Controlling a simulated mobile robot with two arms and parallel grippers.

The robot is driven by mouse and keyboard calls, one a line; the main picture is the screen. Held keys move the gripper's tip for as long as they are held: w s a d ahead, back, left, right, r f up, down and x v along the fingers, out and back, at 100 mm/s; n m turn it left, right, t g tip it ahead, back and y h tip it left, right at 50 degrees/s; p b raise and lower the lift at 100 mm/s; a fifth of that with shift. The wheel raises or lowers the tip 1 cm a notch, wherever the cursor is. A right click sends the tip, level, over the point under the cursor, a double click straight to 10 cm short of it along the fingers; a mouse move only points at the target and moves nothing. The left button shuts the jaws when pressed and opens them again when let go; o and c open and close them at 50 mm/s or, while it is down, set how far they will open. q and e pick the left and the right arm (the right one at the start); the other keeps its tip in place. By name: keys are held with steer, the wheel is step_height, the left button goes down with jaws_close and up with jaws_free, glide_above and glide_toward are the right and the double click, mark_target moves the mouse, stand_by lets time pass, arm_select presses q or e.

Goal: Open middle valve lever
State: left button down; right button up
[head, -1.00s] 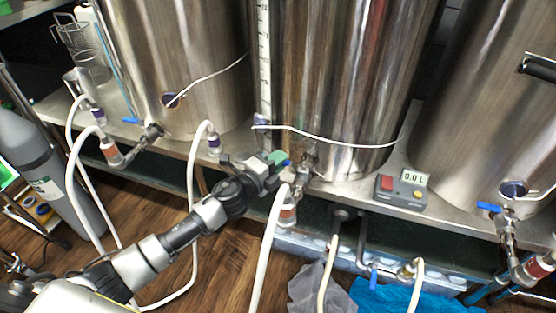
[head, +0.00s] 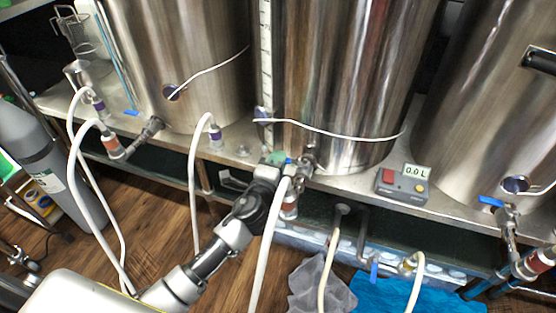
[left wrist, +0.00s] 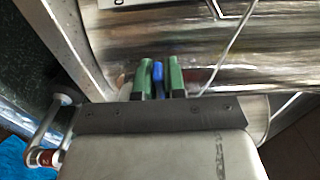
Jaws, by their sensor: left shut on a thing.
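The middle kettle (head: 340,80) is a tall steel vessel with a valve (head: 308,163) low on its front. Its blue lever (head: 288,161) is mostly hidden by my left gripper in the head view. My left gripper (head: 279,159) is at the valve. In the left wrist view, the two green fingertips (left wrist: 158,78) are shut on the blue lever (left wrist: 158,72), one on each side of it. The right gripper is not in view.
A white hose (head: 268,245) hangs from the middle valve, beside my left arm. A grey meter reading 0.0 L (head: 403,186) sits on the shelf to the right. The left kettle (head: 190,70) and right kettle (head: 495,110) have blue-levered valves. A blue cloth (head: 400,297) lies below.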

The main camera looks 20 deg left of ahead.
arm_select(q)
steer(key=c, duration=1.2)
jaws_free()
steer(key=shift+w, duration=0.1)
